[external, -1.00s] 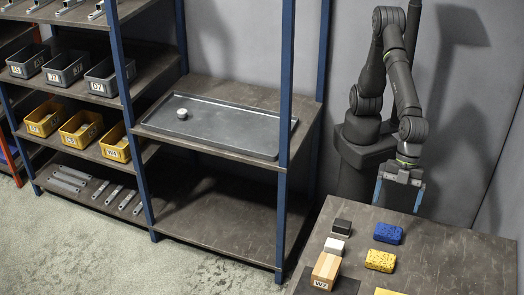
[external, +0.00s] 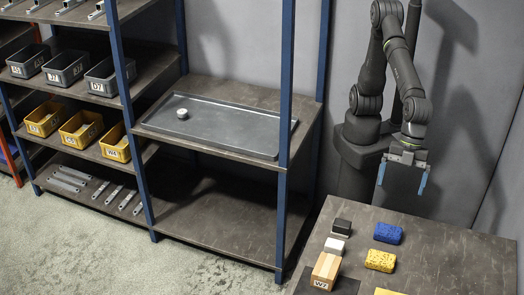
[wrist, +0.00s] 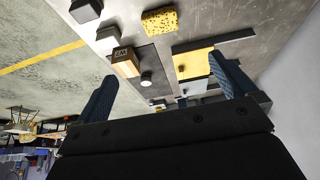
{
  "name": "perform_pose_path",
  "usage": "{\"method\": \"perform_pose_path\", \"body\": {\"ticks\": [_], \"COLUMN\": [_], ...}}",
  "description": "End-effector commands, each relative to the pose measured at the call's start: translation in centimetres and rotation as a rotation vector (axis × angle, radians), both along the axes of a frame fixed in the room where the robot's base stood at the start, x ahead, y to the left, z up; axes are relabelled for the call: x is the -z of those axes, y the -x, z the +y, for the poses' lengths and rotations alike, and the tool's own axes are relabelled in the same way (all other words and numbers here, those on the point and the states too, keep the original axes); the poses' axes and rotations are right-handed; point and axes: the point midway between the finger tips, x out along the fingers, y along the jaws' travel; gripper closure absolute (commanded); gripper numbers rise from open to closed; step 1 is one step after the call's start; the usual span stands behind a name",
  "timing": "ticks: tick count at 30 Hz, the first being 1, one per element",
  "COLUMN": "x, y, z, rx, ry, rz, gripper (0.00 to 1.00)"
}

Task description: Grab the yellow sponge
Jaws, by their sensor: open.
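The yellow sponge (external: 380,260) lies on the dark table at the lower right, just in front of a blue sponge (external: 388,233). It also shows in the wrist view (wrist: 160,20) near the top, speckled with dark holes. My gripper (external: 402,188) is open and empty, with its blue fingers pointing down behind the table's back edge, above and apart from the sponge. In the wrist view the two blue fingers (wrist: 168,92) stand wide apart with nothing between them.
A shelf with a grey tray (external: 230,138) stands left. The table's right side is clear.

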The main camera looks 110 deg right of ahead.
Motion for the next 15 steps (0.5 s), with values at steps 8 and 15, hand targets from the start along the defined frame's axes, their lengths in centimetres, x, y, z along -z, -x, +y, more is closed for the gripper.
{"method": "perform_pose_path", "body": {"ticks": [8,15], "x": [0.0,2.6], "y": [0.0,-0.9], "z": [0.0,0.9], "rx": [0.000,0.001], "ry": [0.000,0.008], "rz": [0.000,0.004], "gripper": [0.00,0.00]}}
